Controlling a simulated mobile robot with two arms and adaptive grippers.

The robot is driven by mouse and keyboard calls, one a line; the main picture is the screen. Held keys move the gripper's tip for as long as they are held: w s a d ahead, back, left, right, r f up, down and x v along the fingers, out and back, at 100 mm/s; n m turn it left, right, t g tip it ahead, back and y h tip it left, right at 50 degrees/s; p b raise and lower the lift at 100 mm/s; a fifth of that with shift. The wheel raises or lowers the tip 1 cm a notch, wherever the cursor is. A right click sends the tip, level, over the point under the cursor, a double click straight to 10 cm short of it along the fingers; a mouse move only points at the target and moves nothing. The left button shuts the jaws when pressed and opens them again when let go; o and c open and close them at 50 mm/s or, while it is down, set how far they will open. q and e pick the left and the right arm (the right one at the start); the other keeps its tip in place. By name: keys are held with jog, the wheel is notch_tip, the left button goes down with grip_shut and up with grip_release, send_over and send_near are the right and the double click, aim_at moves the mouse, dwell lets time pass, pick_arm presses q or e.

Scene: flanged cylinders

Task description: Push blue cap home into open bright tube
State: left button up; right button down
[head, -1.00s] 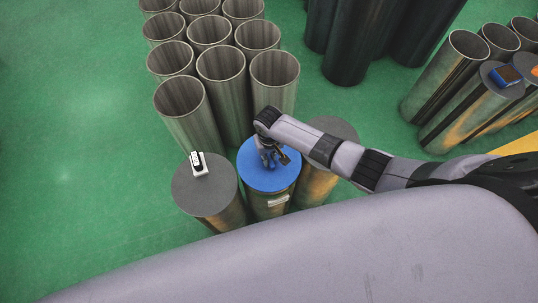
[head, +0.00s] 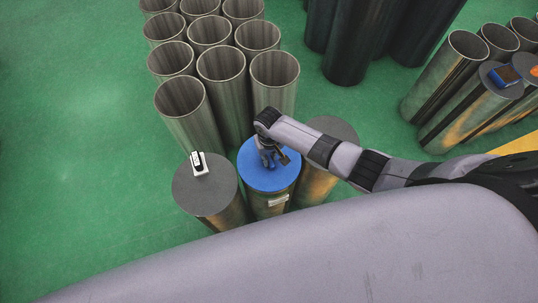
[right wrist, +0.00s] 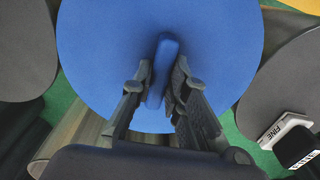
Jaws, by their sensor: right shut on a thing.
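The blue cap (head: 262,182) lies over the top of a bright metal tube (head: 265,208) in the head view, level as far as I can see. It covers the tube's mouth, so the inside is hidden; I cannot tell whether any gap is left under its edge. In the right wrist view the cap (right wrist: 95,50) shows as a wide blue disc with an upright bar grip (right wrist: 163,55). My right gripper (right wrist: 159,88) is shut on that bar, one finger on each side; in the head view it is above the cap (head: 270,160). My left gripper is not in view.
Grey-capped tubes stand close on both sides: one left (head: 196,200) with a small white-and-black device (head: 199,163) on it, one right (head: 331,127). Open tubes (head: 221,64) stand behind. More cylinders stand at the right (head: 450,85). Green floor is free at left.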

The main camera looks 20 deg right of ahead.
jog(key=shift+f, duration=0.3)
dwell(0.5)
jog(key=c, duration=1.5)
grip_release()
jog(key=shift+r+p, duration=3.55)
jog(key=shift+p, duration=0.05)
jog(key=shift+a, duration=0.1)
